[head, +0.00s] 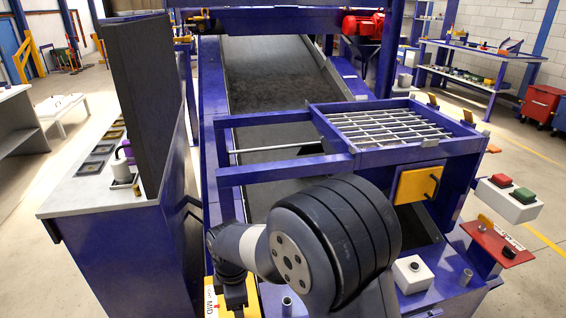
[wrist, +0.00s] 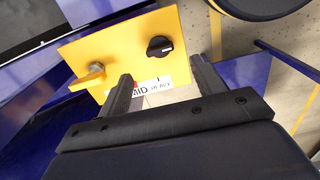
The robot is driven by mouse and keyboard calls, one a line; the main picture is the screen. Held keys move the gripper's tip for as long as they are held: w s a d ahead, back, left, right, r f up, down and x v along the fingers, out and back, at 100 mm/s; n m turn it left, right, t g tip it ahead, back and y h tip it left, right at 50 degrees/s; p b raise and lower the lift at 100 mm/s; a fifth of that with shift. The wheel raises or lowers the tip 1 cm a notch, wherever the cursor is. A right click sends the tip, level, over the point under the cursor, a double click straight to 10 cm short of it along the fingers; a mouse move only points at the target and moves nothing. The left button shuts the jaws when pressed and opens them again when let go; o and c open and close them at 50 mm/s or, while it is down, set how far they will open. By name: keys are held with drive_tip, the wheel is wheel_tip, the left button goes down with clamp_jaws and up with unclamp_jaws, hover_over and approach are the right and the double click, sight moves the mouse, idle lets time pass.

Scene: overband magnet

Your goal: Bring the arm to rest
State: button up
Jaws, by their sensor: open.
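My gripper (wrist: 162,70) is open, its two dark fingers apart with nothing between them. It points at a yellow panel (wrist: 120,52) on a blue frame. The panel has a black rotary knob (wrist: 159,47), a yellow lever (wrist: 88,78) and a white label (wrist: 152,87) reading MID and HEAVY. The knob is just beyond the fingertips, seemingly untouched. In the head view my arm is bent at bottom centre. Its big dark joint is nearest the camera, and the wrist reaches down left over the yellow panel (head: 213,299). The fingers are hard to make out there.
A blue conveyor frame (head: 213,110) with a dark belt (head: 262,80) runs away from me. A grid-topped box (head: 390,127) is right of my arm. A grey-topped bench (head: 95,195) stands left.

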wheel_tip(320, 180, down, 8)
drive_tip(key=shift+f+b, duration=0.15)
drive_tip(key=shift+b, duration=0.55)
drive_tip(key=shift+m, duration=0.9)
drive_tip(key=m+b, duration=0.1)
drive_tip(key=m, duration=0.5)
drive_tip(key=shift+m+b, duration=0.3)
drive_tip(key=shift+m, duration=0.1)
drive_tip(key=m+b, duration=0.1)
drive_tip(key=m, duration=0.3)
drive_tip(key=shift+m, duration=0.3)
drive_tip(key=m+b, duration=0.2)
drive_tip(key=m, duration=0.2)
drive_tip(key=shift+m, duration=0.3)
drive_tip(key=shift+r+p, duration=0.5)
drive_tip(key=shift+r, duration=2)
